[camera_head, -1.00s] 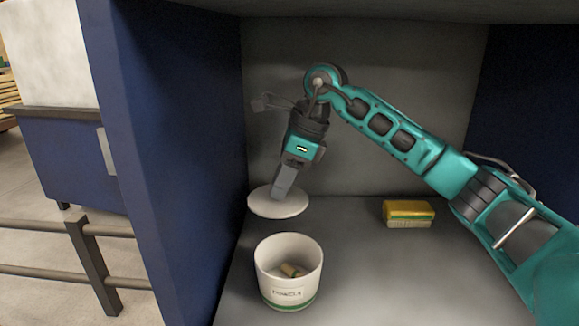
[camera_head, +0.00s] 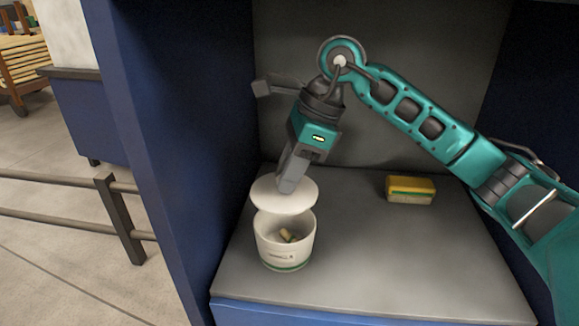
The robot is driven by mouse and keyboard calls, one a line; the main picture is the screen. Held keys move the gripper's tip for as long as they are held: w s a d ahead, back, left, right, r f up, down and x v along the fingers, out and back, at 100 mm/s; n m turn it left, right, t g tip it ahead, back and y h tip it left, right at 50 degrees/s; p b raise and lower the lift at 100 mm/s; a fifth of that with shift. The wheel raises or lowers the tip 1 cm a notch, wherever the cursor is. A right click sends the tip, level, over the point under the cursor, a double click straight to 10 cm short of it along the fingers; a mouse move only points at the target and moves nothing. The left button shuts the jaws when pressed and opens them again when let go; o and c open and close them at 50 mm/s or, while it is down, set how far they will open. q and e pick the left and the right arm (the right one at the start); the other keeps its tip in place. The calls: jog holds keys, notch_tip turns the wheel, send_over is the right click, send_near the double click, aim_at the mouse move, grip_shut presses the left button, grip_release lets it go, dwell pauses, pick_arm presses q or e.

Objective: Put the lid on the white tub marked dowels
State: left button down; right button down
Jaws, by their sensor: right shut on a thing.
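The white tub (camera_head: 286,251) with a label and a green band near its base stands upright on the grey shelf. Its mouth is partly uncovered, and a few short wooden dowels (camera_head: 289,236) show inside. My right gripper (camera_head: 288,188) is shut on the white round lid (camera_head: 285,203) from above. The lid is above the tub's far side and hides the far part of the rim. I cannot tell whether the lid touches the rim. My left gripper is not in view.
A yellow and green block, like a sponge (camera_head: 410,189), lies on the grey shelf (camera_head: 370,260) at the right. A blue side wall (camera_head: 165,150) stands close to the left of the tub. The shelf's front edge is near, and its right part is clear.

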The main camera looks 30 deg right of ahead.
aim_at(289, 198)
jog(key=shift+f+b, duration=0.55)
jog(key=shift+f, duration=0.4)
jog(key=shift+f+b, duration=0.65)
jog(key=shift+f, duration=0.2)
jog(key=shift+f+b, duration=0.6)
jog(key=shift+f, duration=0.4)
pick_arm(q)
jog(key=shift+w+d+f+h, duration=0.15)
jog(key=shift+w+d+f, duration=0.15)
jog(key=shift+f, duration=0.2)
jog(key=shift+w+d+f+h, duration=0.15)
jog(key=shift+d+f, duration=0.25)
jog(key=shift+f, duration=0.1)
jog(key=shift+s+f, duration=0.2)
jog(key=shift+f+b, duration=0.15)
jog(key=shift+b, duration=0.25)
pick_arm(e)
jog(key=shift+f, duration=0.2)
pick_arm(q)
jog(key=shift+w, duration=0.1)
pick_arm(e)
jog(key=c, duration=0.8)
grip_release()
jog(key=shift+c, duration=0.2)
